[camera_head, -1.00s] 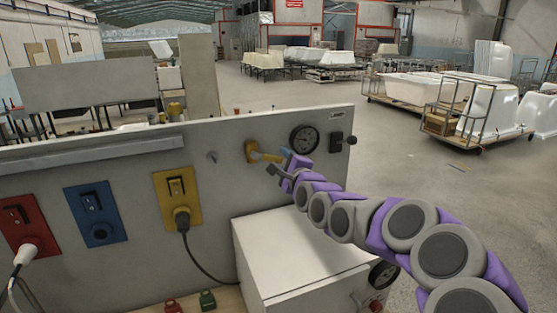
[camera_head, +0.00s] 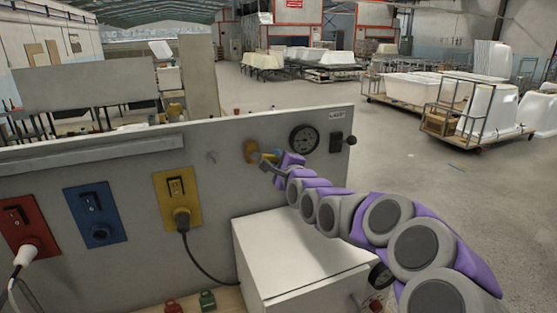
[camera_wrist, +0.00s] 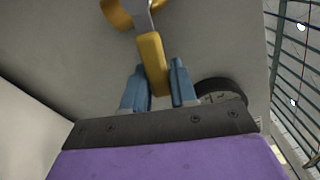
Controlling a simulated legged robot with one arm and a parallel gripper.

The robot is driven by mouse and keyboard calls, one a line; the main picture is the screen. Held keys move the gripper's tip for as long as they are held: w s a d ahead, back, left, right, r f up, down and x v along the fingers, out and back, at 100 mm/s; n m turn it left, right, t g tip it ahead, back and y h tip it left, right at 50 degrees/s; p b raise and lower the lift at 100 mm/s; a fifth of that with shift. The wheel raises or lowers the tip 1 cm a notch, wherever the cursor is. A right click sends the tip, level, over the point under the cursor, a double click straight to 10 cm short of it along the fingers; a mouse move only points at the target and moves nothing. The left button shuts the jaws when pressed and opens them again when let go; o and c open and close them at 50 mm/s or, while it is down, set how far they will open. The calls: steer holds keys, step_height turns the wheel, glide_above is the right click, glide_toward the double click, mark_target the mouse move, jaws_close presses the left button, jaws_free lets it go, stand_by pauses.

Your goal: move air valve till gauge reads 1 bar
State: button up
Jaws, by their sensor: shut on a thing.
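The air valve (camera_head: 252,151) is a yellow fitting on the grey panel, left of the round gauge. In the wrist view its yellow lever (camera_wrist: 153,62) lies between the two blue fingers of my gripper (camera_wrist: 156,88), which is shut on it. My gripper (camera_head: 272,160) in the head view is at the valve, partly hidden by my purple and grey arm. The gauge (camera_head: 304,139) has a dark face; its needle and numbers are too small to read. Part of the gauge (camera_wrist: 222,92) also shows in the wrist view, beside the right finger.
A dark switch box with a round knob (camera_head: 350,141) is right of the gauge. A white cabinet (camera_head: 290,255) stands below, under my arm. Red (camera_head: 22,215), blue (camera_head: 97,215) and yellow (camera_head: 178,190) socket plates are on the panel's left. A cable hangs from the yellow one.

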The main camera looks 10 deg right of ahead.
steer(key=shift+a, duration=0.8)
jaws_close()
steer(key=shift+r, duration=0.1)
